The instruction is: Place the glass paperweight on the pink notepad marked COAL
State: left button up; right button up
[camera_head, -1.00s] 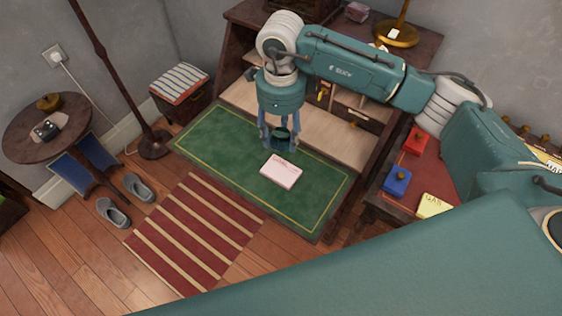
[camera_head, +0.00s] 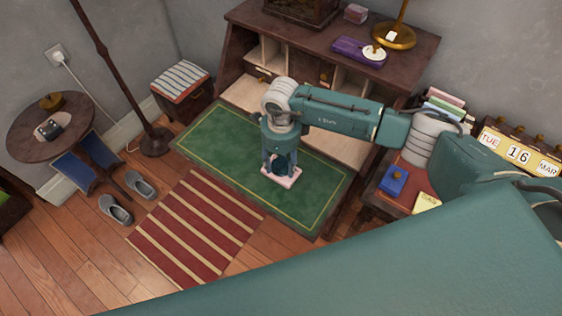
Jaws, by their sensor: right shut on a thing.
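The pink notepad (camera_head: 284,180) lies on the green desk mat (camera_head: 228,150); only its edges show under my right gripper, and its lettering cannot be read. My right gripper (camera_head: 281,170) points down over the notepad, its fingers just above or at it. It is shut on the glass paperweight, which is mostly hidden between the fingers and the wrist. I cannot tell whether the paperweight touches the notepad. My left gripper is not in view.
The wooden desk's pigeonholes (camera_head: 270,57) stand behind the mat. On the right are a blue block with a knob (camera_head: 394,180), a yellow notepad (camera_head: 427,202) and a calendar (camera_head: 517,153). The mat around the pink notepad is clear.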

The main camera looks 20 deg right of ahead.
aim_at(281, 161)
jog(key=shift+f, duration=0.1)
jog(key=o, duration=1.4)
jog(key=shift+r, duration=0.65)
notch_tip(281, 161, up, 11)
jog(key=shift+r+b, duration=0.1)
jog(key=shift+b, duration=1)
